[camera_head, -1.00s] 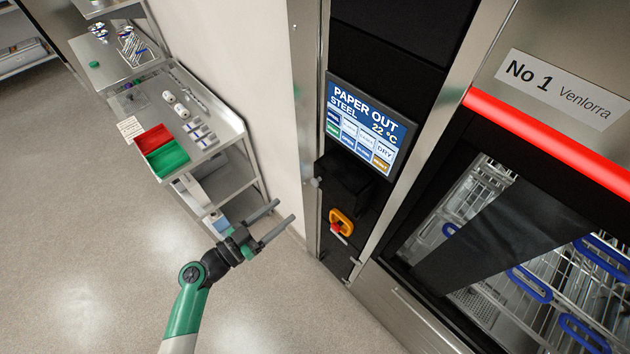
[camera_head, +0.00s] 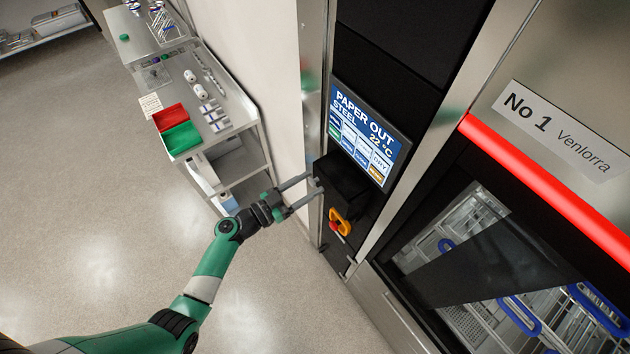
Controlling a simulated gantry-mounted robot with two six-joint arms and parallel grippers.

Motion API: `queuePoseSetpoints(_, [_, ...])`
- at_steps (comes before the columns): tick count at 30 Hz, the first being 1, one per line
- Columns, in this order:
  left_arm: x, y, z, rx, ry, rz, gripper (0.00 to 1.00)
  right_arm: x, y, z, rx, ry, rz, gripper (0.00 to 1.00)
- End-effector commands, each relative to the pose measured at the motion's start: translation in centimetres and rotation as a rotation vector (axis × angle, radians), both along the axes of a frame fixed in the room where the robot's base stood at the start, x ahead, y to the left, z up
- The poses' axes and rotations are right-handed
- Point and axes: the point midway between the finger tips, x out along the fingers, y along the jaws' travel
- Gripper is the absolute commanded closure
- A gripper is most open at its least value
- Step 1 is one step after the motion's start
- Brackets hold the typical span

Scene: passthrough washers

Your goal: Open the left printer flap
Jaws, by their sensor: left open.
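The printer flap (camera_head: 343,184) is a black box-like cover below the screen (camera_head: 364,134), which reads "PAPER OUT". It looks closed, though its dark surface shows little detail. My left gripper (camera_head: 313,182) is open, with its two fingers pointing right. The fingertips are at the left edge of the black flap, and I cannot tell whether they touch it. My right gripper is not in view.
An orange and red switch (camera_head: 338,222) sits just below the flap. The washer (camera_head: 567,137) with a red light bar and glass door is at right. A steel cart (camera_head: 243,119) with red and green bins stands at left. The floor (camera_head: 110,160) is clear.

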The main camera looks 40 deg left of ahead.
Motion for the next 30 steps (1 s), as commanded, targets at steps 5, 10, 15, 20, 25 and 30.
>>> queuePoseSetpoints(5, [0.0, -0.01, 0.0, 0.0, 0.0, 0.0, 0.46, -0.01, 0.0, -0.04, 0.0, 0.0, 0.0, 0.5])
queuePoseSetpoints(10, [0.0, -0.01, 0.01, 0.0, 0.0, 0.0, 0.77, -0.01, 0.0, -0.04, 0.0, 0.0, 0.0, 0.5])
queuePoseSetpoints(15, [0.0, -0.01, 0.02, 0.001, 0.0, 0.0, 1.0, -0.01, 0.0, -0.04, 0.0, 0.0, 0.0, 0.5])
queuePoseSetpoints(20, [0.0, -0.01, 0.02, 0.001, -0.001, 0.0, 1.0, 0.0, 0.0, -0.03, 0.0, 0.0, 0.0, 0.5])
queuePoseSetpoints(25, [0.0, -0.01, 0.02, 0.001, -0.001, 0.0, 1.0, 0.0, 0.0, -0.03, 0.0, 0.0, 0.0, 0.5])
queuePoseSetpoints(30, [0.0, -0.01, 0.02, 0.001, -0.001, 0.0, 1.0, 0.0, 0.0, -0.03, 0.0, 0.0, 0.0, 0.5])
